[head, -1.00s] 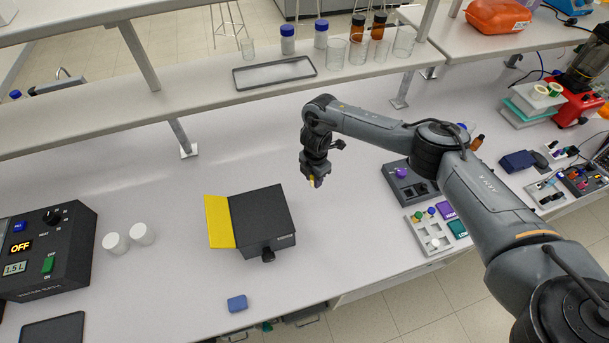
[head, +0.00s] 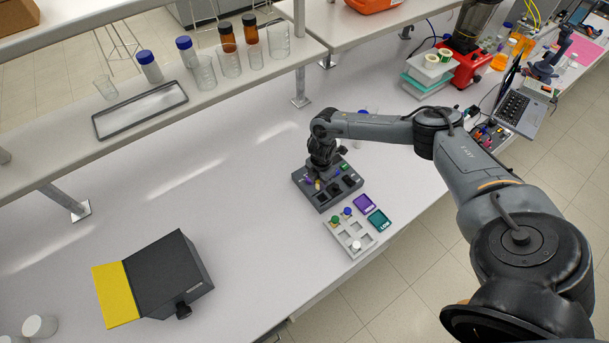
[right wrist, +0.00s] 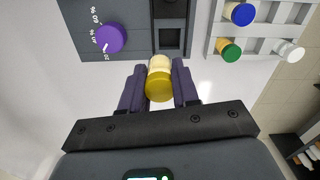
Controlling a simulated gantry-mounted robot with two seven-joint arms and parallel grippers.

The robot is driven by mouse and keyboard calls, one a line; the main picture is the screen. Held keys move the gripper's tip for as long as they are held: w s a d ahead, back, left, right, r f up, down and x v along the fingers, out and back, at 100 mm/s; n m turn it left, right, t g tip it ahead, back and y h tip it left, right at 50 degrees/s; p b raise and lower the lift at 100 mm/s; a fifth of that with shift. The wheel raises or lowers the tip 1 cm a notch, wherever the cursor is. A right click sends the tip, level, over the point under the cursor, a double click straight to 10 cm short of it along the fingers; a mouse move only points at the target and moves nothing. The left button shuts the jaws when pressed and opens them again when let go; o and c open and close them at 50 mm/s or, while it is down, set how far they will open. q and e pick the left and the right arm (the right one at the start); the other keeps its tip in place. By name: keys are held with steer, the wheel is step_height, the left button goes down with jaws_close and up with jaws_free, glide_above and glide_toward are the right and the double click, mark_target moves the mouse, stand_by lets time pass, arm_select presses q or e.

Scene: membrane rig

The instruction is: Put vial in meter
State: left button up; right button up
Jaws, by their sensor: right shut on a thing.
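My right gripper (head: 319,180) is shut on a vial with a yellow cap (right wrist: 159,86) and a pale body, seen between the fingers in the right wrist view. It holds the vial at the near edge of a dark grey unit (head: 328,200) with square wells and a purple knob (right wrist: 109,39). One square well (right wrist: 171,38) lies just beyond the vial in the right wrist view. I cannot tell how high the vial is above the unit. A black box (head: 168,272) with an open yellow flap (head: 116,294) stands at the lower left. My left gripper is not in view.
A pale rack (head: 345,243) with green, blue and white capped vials stands beside the dark unit, near purple and teal pads (head: 379,220). A shelf (head: 240,80) with bottles and beakers runs along the back. The bench between the black box and dark unit is clear.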

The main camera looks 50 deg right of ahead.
steer(key=shift+s+f, duration=0.4)
steer(key=shift+s, duration=0.15)
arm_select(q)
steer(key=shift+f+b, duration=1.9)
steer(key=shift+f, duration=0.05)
arm_select(e)
steer(key=shift+s+d+f, duration=0.1)
steer(key=shift+s+f, duration=0.05)
steer(key=shift+f, duration=0.95)
steer(key=shift+s+f, duration=0.15)
steer(key=shift+f, duration=0.9)
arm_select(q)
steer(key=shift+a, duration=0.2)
arm_select(e)
steer(key=shift+f, duration=0.15)
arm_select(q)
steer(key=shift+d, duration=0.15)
arm_select(e)
steer(key=shift+f, duration=0.2)
steer(key=shift+f, duration=0.1)
